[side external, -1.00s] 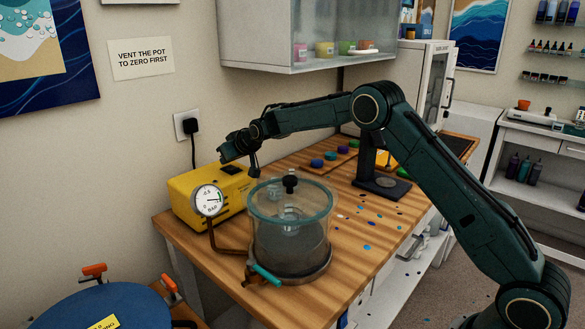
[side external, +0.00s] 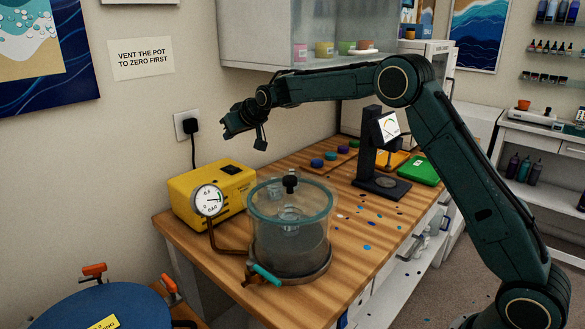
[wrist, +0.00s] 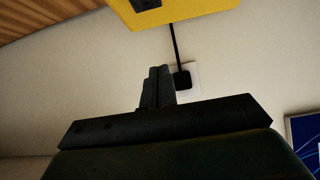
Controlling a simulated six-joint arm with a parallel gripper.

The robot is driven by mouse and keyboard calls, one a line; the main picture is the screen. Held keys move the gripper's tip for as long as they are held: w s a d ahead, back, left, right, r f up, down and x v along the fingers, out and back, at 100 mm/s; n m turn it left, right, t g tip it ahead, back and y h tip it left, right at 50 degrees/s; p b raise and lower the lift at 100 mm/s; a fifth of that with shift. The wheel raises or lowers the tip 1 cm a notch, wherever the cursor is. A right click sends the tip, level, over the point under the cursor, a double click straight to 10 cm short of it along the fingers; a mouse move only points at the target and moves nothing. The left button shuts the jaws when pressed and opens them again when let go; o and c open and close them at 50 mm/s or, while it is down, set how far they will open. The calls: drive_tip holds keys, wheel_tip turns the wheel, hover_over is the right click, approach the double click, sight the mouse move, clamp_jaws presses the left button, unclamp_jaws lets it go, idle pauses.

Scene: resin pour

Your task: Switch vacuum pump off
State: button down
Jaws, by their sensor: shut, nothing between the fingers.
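The yellow vacuum pump (side external: 185,186) stands at the back left of the wooden bench. A black rocker switch (side external: 231,169) sits on its top; which way it is tipped is too small to tell. In the wrist view the pump (wrist: 195,10) shows at the top edge, with part of the switch (wrist: 146,4). My gripper (side external: 228,133) is shut and empty, in the air above the pump and apart from it, near the wall. Its closed fingers (wrist: 158,72) show in the middle of the wrist view.
A round gauge (side external: 207,200) stands at the pump's front. A clear vacuum pot (side external: 290,235) with a teal valve handle (side external: 265,274) stands right of it. A wall plug (side external: 190,126) with a cord is behind the pump. A wall cabinet (side external: 290,40) hangs above the bench.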

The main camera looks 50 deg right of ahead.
drive_tip(key=shift+w+r+v, duration=0.15)
drive_tip(key=shift+r+v, duration=0.05)
drive_tip(key=shift+v, duration=0.9)
drive_tip(key=shift+w+r+v, duration=0.15)
drive_tip(key=shift+r+v, duration=0.05)
drive_tip(key=shift+v, duration=0.9)
drive_tip(key=s+a+r+g, duration=0.1)
drive_tip(key=s+r, duration=0.2)
drive_tip(key=s, duration=1)
drive_tip(key=s+a+r+g, duration=0.1)
drive_tip(key=s+r, duration=0.3)
drive_tip(key=s, duration=0.9)
drive_tip(key=s+f+g, duration=0.1)
drive_tip(key=s+f, duration=0.2)
drive_tip(key=s, duration=0.5)
drive_tip(key=s+f+g, duration=0.1)
drive_tip(key=s+f, duration=0.1)
drive_tip(key=s, duration=0.6)
drive_tip(key=s+a+f, duration=0.1)
drive_tip(key=s+f, duration=0.2)
drive_tip(key=s, duration=0.6)
drive_tip(key=shift+f+g, duration=0.35)
drive_tip(key=shift+g, duration=0.05)
drive_tip(key=shift+a, duration=0.1)
